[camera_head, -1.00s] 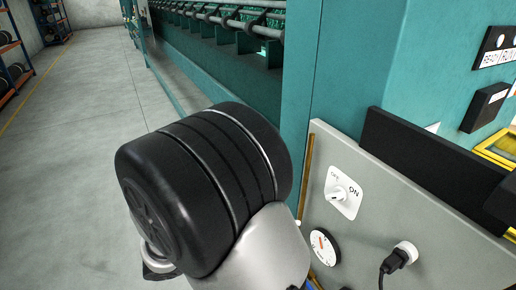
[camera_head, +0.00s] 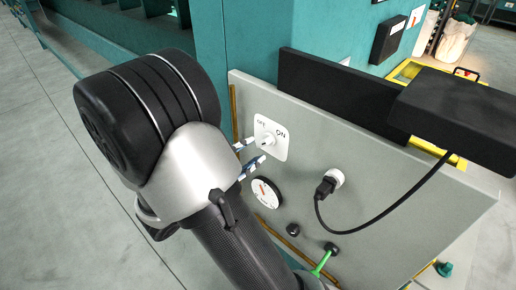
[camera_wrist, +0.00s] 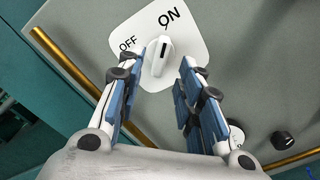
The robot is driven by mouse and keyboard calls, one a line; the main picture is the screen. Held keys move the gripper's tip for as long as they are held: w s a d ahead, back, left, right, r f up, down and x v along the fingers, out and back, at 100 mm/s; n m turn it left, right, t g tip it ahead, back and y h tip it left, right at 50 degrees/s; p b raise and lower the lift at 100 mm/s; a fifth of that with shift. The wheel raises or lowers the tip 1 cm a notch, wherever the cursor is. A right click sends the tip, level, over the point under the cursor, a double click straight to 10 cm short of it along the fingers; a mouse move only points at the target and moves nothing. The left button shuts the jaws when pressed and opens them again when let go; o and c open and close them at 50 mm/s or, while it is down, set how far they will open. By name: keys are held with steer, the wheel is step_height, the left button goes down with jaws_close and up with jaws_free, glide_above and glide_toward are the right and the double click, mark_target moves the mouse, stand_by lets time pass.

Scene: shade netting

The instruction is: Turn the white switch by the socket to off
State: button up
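The white switch (camera_head: 267,139) is a rotary knob on a white plate marked OFF and ON, on a grey panel (camera_head: 400,195). In the wrist view the knob (camera_wrist: 158,56) stands just beyond my fingertips, its dark mark towards ON. My gripper (camera_head: 251,154) is at the left of the plate in the head view. In the wrist view my gripper (camera_wrist: 162,70) is open, with one blue-padded finger on each side of the knob. I cannot tell whether either finger touches it. The socket (camera_head: 336,178) holds a black plug, lower right of the switch.
A round dial (camera_head: 266,192) sits below the switch, with small dark knobs (camera_head: 292,230) lower down. A black box (camera_head: 460,115) juts out at the right, and a black cable hangs from the plug. A brass strip (camera_wrist: 65,72) runs along the panel's edge.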

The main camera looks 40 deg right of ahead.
mark_target(260, 145)
steer(key=shift+w+d, duration=0.15)
steer(key=shift+d, duration=1.9)
steer(key=shift+c, duration=0.3)
jaws_close()
